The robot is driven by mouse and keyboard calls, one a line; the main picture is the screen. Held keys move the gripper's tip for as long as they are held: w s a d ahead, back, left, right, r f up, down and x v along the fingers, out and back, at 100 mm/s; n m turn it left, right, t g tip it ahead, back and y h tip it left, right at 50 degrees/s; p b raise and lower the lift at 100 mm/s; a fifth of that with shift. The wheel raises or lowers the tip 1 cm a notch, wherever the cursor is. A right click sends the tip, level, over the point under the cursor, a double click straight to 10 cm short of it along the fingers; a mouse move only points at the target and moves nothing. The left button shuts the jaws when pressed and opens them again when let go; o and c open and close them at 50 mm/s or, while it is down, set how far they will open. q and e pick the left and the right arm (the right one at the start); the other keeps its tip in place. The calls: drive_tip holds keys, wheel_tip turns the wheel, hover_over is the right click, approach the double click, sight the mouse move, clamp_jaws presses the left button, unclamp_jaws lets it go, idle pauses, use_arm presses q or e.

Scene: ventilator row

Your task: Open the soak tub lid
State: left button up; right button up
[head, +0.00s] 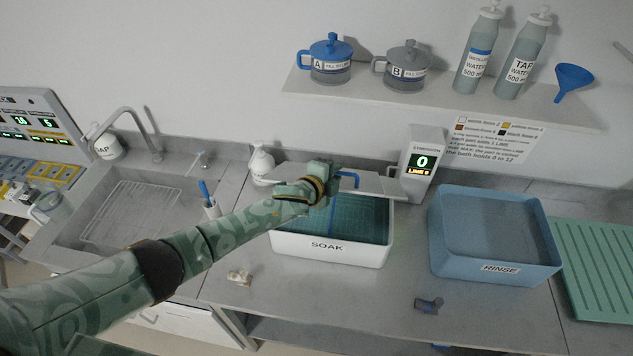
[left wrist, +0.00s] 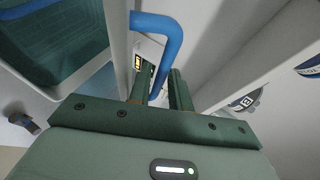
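The soak tub (head: 329,247) is a white box labelled SOAK at the middle of the counter. Its front is uncovered and its teal inside shows. The pale lid (head: 376,186) is raised along the tub's back, with a blue handle (head: 349,175). My left gripper (head: 333,181) is at that handle, above the tub, and my own wrist partly hides the lid. In the left wrist view the blue handle (left wrist: 168,45) passes between the two fingers (left wrist: 163,90), which appear closed on it. The tub's inside (left wrist: 60,40) shows at upper left there. My right gripper is not in view.
A strength display (head: 422,165) stands close behind the tub's right end. The blue rinse tub (head: 497,268) is to the right, beside a green rack (head: 600,265). A white bottle (head: 261,165) stands behind left. A shelf (head: 440,96) with jars and bottles hangs above.

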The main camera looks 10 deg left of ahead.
use_arm(q)
drive_tip(key=p+v, duration=0.1)
drive_tip(key=v, duration=1.4)
drive_tip(key=shift+r, duration=0.1)
